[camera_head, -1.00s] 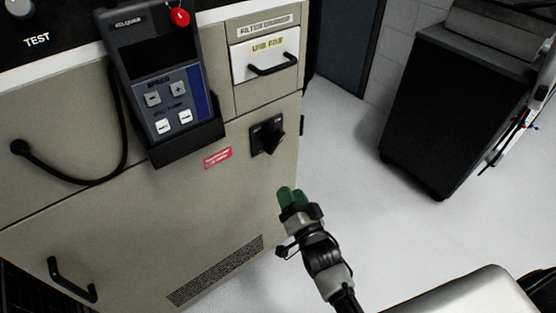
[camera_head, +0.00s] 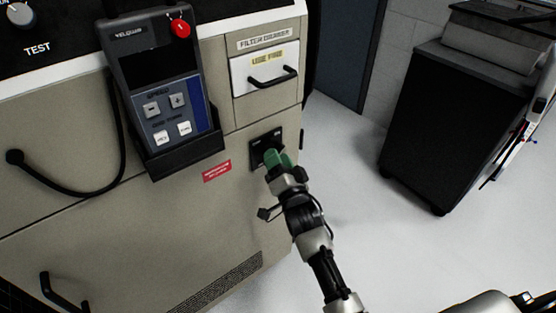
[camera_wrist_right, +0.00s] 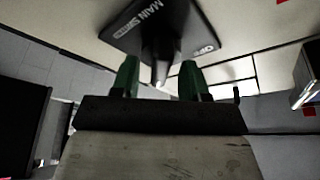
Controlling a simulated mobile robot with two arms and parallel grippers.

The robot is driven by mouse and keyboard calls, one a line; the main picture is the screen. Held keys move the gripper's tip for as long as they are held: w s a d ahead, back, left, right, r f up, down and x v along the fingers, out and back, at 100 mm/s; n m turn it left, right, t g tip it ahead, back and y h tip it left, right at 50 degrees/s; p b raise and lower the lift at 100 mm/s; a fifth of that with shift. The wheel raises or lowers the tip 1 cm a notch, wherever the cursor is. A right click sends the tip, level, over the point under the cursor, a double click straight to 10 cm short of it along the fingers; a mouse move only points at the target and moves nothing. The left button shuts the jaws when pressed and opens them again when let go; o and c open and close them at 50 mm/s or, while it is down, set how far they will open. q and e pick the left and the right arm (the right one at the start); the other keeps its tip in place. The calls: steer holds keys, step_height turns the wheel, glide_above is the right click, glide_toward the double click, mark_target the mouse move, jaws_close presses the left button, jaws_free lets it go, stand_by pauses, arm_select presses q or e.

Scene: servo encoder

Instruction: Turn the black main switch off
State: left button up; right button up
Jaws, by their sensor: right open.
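The black main switch sits on a dark square plate (camera_head: 267,146) on the beige cabinet's front. In the head view my right gripper (camera_head: 278,158) is in front of the plate and hides most of the switch. In the right wrist view the plate (camera_wrist_right: 202,36) reads "MAIN S..." and "OFF". The switch's handle (camera_wrist_right: 160,62) points toward the gap between the two green fingers of my right gripper (camera_wrist_right: 158,82). The fingers are apart, one on each side of the handle's end. I cannot tell if they touch it. My left gripper is not in view.
A handheld control unit with a red button (camera_head: 181,27) hangs in a holder left of the switch. A drawer with a black handle (camera_head: 273,78) is above it. A black cabinet (camera_head: 440,130) stands to the right across open floor.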

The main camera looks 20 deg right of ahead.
steer(key=shift+c, duration=0.3)
jaws_close()
steer(key=shift+n, duration=0.5)
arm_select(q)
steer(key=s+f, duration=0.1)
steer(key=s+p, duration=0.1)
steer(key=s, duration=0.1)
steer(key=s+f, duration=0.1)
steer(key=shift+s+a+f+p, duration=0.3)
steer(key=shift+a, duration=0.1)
arm_select(e)
steer(key=n+g+y, duration=0.1)
steer(key=n+y, duration=0.2)
steer(key=n, duration=0.5)
steer(key=n+g+y, duration=0.2)
steer(key=n+y, duration=0.2)
steer(key=n, duration=0.4)
steer(key=n+g+y, duration=0.1)
steer(key=n+y, duration=0.3)
steer(key=n, duration=0.4)
steer(key=shift+w+d+n, duration=0.1)
steer(key=shift+d+n, duration=0.05)
steer(key=shift+n, duration=0.25)
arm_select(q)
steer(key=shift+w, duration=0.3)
